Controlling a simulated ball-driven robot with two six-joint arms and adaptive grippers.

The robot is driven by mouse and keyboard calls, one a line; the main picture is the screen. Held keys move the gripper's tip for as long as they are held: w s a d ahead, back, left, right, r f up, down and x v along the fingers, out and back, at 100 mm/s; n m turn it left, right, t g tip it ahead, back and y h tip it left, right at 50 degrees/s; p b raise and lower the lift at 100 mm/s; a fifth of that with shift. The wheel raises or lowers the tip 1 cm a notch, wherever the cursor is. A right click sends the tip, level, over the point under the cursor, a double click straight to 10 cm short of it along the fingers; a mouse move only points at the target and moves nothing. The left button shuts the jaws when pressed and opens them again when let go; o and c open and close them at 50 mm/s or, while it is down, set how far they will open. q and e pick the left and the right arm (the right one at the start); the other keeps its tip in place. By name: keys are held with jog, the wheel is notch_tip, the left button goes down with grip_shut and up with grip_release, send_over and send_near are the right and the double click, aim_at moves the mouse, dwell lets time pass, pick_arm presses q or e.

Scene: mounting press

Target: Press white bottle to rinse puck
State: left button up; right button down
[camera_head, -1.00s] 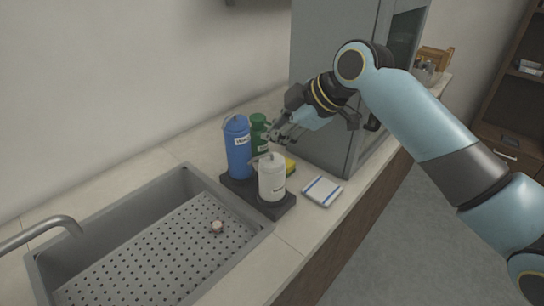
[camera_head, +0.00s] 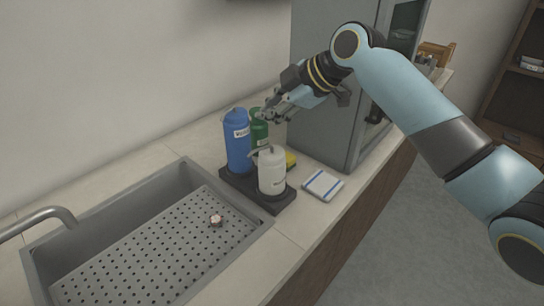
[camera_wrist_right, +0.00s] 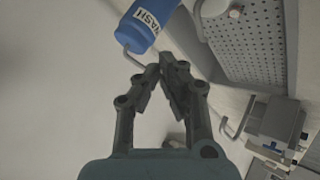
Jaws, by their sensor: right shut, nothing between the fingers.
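The white bottle (camera_head: 271,172), with a pump-style top, stands upright at the front of a dark tray (camera_head: 272,201) on the counter, right of the sink. The puck (camera_head: 216,220) is a small round piece on the perforated plate in the sink. My right gripper (camera_head: 266,116) is shut and empty. In the head view it appears above the white bottle's top, overlapping the green bottle, and a gap shows between it and the white bottle. Its closed fingers also show in the right wrist view (camera_wrist_right: 164,68). My left gripper is not in view.
A blue bottle (camera_head: 237,140) and a green bottle (camera_head: 260,130) stand behind the white one. A yellow sponge (camera_head: 290,160) and a folded striped cloth (camera_head: 322,185) lie to the right. A grey cabinet-like machine (camera_head: 325,95) stands behind; the sink (camera_head: 258,240) is left.

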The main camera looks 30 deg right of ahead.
jog(key=b, duration=0.4)
send_over(271, 154)
notch_tip(271, 154, down, 6)
jog(key=shift+r, duration=0.25)
jog(key=shift+f+b, duration=0.4)
jog(key=shift+f, duration=0.25)
jog(key=shift+f, duration=0.1)
jog(key=shift+f, duration=0.3)
jog(key=shift+f+b, duration=0.45)
jog(key=shift+f, duration=0.05)
dwell(0.9)
jog(key=shift+r, duration=0.1)
jog(key=shift+r+p, duration=0.85)
